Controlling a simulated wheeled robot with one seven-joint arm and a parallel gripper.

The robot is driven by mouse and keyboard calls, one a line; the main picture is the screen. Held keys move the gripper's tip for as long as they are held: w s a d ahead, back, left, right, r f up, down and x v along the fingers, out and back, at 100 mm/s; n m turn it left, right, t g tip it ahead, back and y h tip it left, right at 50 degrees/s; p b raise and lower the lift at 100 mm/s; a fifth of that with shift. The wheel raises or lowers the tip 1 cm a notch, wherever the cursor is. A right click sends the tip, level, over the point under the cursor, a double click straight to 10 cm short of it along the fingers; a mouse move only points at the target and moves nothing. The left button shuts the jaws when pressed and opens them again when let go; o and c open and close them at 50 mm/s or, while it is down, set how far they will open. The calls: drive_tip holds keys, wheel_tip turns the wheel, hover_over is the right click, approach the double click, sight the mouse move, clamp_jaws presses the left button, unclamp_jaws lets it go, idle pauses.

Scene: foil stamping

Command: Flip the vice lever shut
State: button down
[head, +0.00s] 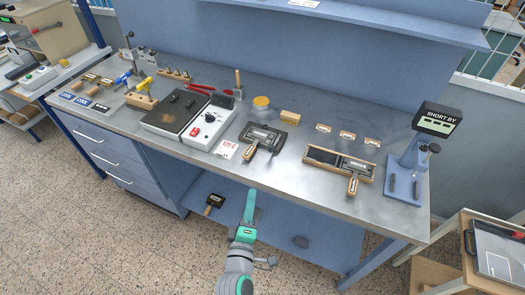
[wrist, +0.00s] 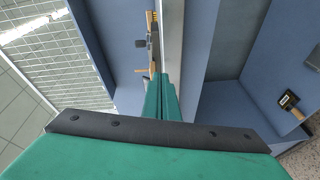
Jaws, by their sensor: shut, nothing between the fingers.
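My gripper (head: 251,207) is shut and empty, with green fingers pointing up in front of the bench's front edge. In the wrist view its fingers (wrist: 161,97) lie together. No part is clearly marked as the vice lever, and I cannot tell which one it is. A dark holder with a wooden handle (head: 263,137) lies on the bench right of the hotplate. A longer wood-framed holder with a handle (head: 340,166) lies farther right. A blue stand (head: 404,170) with a dark knob carries a "SHORT BY" display (head: 437,118) at the right end. My gripper touches none of these.
The steel bench (head: 300,205) has a clear front strip. A hotplate unit with a dial (head: 205,125) sits left of centre. A dark wooden-handled tool (head: 214,202) is on the lower shelf, also in the wrist view (wrist: 289,101). A side table (head: 480,225) stands at right.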

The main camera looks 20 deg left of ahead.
drive_tip(key=w+r, duration=0.1)
drive_tip(key=w, duration=0.1)
drive_tip(key=w+r+h, duration=0.1)
drive_tip(key=w+r, duration=0.1)
drive_tip(key=w+r+n+h, duration=0.1)
drive_tip(key=shift+w+a+r+t, duration=0.25)
drive_tip(key=shift+w+a+t, duration=0.15)
drive_tip(key=shift+w, duration=0.1)
approach(275, 142)
drive_tip(key=w+a, duration=0.1)
drive_tip(key=w+a+r, duration=0.1)
drive_tip(key=w+a, duration=0.1)
drive_tip(key=shift+a+r, duration=0.1)
drive_tip(key=shift+r, duration=0.3)
